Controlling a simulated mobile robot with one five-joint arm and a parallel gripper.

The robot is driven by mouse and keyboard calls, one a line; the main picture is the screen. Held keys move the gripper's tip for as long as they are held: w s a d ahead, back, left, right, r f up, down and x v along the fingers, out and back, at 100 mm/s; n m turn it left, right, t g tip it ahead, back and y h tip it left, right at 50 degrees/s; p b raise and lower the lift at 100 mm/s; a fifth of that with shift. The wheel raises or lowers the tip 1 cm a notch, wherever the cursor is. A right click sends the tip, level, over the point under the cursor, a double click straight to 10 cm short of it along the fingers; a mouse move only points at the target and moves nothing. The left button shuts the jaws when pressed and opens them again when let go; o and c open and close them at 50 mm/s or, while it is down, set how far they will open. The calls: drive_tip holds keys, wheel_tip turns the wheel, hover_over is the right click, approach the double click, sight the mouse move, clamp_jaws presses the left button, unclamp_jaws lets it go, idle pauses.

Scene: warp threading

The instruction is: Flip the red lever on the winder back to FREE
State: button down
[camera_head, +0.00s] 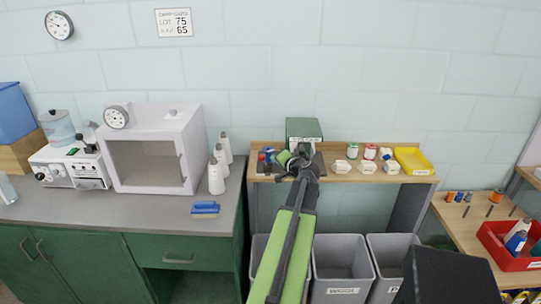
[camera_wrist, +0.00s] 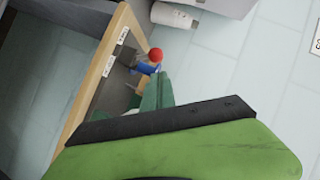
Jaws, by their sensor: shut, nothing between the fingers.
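The winder, a dark green box (camera_head: 304,130) with darker parts in front, stands at the left end of the wooden shelf. A small red ball-ended lever (camera_wrist: 155,55) sits over a blue part (camera_wrist: 147,69) in the wrist view; red and blue also show small at the shelf's left end in the head view. My gripper (camera_head: 297,157) is shut and empty in front of the winder, to the right of the red and blue parts. It hides part of the winder. I cannot tell whether it touches anything. The lever's exact setting is unclear.
The wooden shelf (camera_head: 428,180) carries several small pots and a yellow tray (camera_head: 413,160) to the right. Grey bins (camera_head: 341,284) stand below. At the left, a grey counter (camera_head: 130,208) holds a white oven (camera_head: 190,115), white bottles (camera_head: 216,176) and a blue brush (camera_head: 205,208).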

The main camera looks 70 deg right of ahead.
drive_tip(key=p+v, duration=0.2)
drive_tip(key=v, duration=0.8)
drive_tip(key=shift+s+a+p, duration=0.25)
drive_tip(key=shift+s+p, duration=0.05)
drive_tip(key=shift+p, duration=0.05)
